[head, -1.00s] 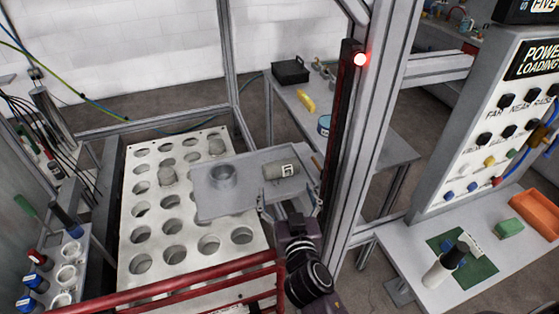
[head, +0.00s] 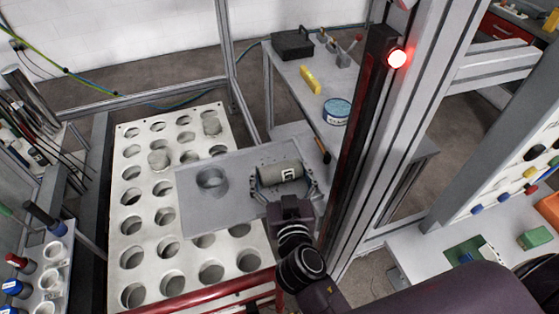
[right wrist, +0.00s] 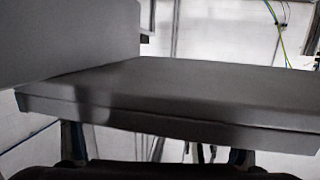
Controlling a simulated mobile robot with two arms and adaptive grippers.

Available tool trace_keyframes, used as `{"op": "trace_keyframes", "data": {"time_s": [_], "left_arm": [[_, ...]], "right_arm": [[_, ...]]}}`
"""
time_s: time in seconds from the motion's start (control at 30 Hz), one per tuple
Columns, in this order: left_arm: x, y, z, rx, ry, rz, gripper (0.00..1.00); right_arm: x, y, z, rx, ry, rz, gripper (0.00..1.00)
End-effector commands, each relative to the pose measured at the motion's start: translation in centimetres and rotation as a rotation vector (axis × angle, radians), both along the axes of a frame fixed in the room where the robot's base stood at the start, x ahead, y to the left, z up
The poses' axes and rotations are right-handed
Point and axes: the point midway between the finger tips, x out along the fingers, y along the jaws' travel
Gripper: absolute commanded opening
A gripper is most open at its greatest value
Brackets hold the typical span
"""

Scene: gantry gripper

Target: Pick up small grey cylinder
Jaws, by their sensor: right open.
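A small grey cylinder (head: 278,172) with a white label marked in black lies on its side on a grey tray (head: 200,215). My right gripper (head: 286,186) is open, with one finger at each side of the cylinder in the head view. I cannot tell whether the fingers touch it. The cylinder is not clearly recognisable there. My left gripper is not in view.
The tray has a round recess (head: 212,181) left of the cylinder. A metal upright (head: 400,130) stands close to the right. A red rail (head: 215,294) runs in front.

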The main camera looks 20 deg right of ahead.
Motion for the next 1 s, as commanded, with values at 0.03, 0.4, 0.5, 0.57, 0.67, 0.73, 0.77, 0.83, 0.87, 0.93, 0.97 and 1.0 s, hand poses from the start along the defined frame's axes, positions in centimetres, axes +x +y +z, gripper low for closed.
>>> {"op": "trace_keyframes", "data": {"time_s": [0.03, 0.4, 0.5, 0.57, 0.67, 0.73, 0.77, 0.83, 0.87, 0.93, 0.97, 1.0], "left_arm": [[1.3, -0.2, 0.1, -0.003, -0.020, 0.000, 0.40], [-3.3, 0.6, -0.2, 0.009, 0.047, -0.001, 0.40], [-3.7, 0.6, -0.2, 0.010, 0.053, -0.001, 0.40], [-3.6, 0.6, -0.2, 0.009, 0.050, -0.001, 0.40], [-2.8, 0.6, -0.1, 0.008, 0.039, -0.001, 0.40], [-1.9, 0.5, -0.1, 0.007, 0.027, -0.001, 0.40], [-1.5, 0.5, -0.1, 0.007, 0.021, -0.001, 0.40], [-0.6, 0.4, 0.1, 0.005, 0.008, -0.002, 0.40], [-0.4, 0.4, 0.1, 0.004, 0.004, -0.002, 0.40], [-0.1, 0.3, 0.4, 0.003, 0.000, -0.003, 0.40], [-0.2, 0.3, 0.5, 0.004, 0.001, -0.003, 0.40], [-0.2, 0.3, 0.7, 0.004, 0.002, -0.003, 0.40]], "right_arm": [[-0.1, 0.0, 0.0, 0.000, 0.001, 0.000, 0.81], [0.0, 0.0, 0.0, 0.000, 0.000, 0.000, 0.57], [0.0, 0.0, 0.0, 0.000, 0.000, 0.000, 0.46], [0.0, 0.0, 0.0, 0.000, 0.001, 0.000, 0.40], [0.0, 0.0, 0.1, 0.000, -0.003, 0.000, 0.36], [0.0, 0.0, 0.1, 0.000, -0.002, 0.000, 0.36], [0.0, 0.0, 0.1, 0.000, -0.002, 0.000, 0.36], [0.0, 0.0, 0.2, -0.001, -0.002, 0.000, 0.36], [0.0, 0.0, 0.2, -0.001, -0.002, 0.000, 0.36], [0.0, 0.0, 0.5, 0.000, -0.002, 0.000, 0.36], [0.0, 0.0, 0.7, 0.000, -0.002, 0.000, 0.36], [0.0, 0.0, 0.9, 0.001, -0.002, 0.000, 0.36]]}}
